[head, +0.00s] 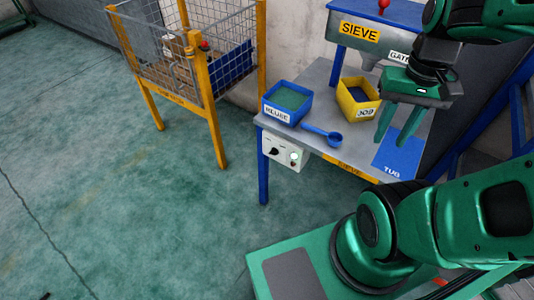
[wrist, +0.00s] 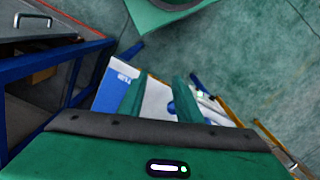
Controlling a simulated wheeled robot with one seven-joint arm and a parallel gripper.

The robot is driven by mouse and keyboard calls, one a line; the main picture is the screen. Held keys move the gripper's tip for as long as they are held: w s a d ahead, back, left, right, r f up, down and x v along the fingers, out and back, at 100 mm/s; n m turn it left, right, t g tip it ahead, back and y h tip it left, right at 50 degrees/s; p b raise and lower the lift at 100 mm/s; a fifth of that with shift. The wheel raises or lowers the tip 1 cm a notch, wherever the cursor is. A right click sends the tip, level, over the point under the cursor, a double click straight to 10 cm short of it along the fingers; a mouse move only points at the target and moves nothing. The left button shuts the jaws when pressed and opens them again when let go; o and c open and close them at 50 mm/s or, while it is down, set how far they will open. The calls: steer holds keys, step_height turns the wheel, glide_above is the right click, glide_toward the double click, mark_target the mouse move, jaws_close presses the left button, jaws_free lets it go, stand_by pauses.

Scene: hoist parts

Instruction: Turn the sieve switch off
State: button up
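The sieve (head: 359,32) stands at the back of a grey-topped bench, with a yellow SIEVE label. A pale control box (head: 284,153) hangs on the bench front at its left end. It carries a black knob switch (head: 273,151) and a lit greenish lamp (head: 294,156). The knob's exact setting is too small to read. My gripper (head: 392,142) is over the right part of the bench, well right of the box, with its fingers pointing down. The fingers are apart with nothing between them; they also show in the wrist view (wrist: 157,88).
A blue bin (head: 286,103), a yellow bin (head: 358,98) and a blue scoop (head: 323,134) stand on the bench. A yellow-posted mesh cage (head: 206,90) stands left. The floor before the box is clear.

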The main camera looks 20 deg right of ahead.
steer(key=o, duration=0.4)
steer(key=shift+o, duration=0.4)
steer(key=shift+s+r, duration=0.2)
steer(key=shift+s, duration=0.2)
steer(key=w+a+f+n+g+h, duration=0.25)
steer(key=w+f+n, duration=0.4)
steer(key=w, duration=0.45)
steer(key=n+t+h, duration=1.2)
steer(key=n+t, duration=0.1)
steer(key=n, duration=1.8)
glide_toward(271, 154)
steer(key=x, duration=0.8)
steer(key=shift+d, duration=0.2)
steer(key=c, duration=1)
